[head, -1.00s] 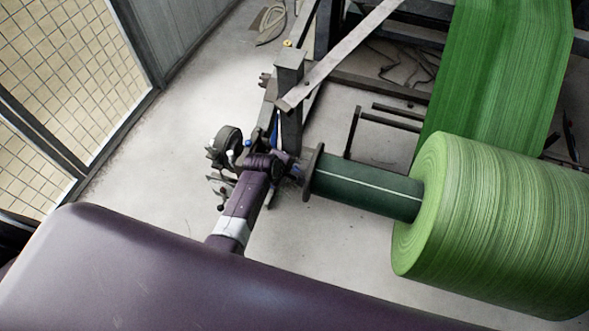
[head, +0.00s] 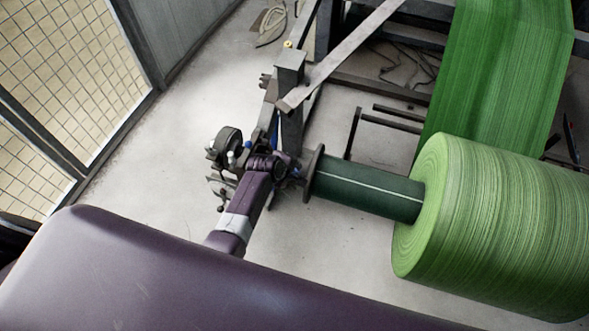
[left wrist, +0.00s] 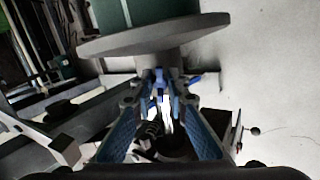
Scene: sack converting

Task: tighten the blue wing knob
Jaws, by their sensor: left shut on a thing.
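The blue wing knob (left wrist: 159,84) shows in the left wrist view between the tips of my left gripper (left wrist: 160,78), just below a round grey flange (left wrist: 155,36). My left gripper is shut on it; the fingertips hide part of the knob. In the head view my left gripper (head: 289,172) is at the left end of the dark green roll shaft (head: 365,188), beside the flange; the wrist largely hides the knob there. My right gripper is in neither view.
A large green roll (head: 490,225) sits on the shaft, with a green web (head: 505,70) rising behind. A grey post (head: 290,105) with a slanted bar (head: 345,55) stands behind my gripper. A mesh fence (head: 75,85) is at the left. Bare floor lies between.

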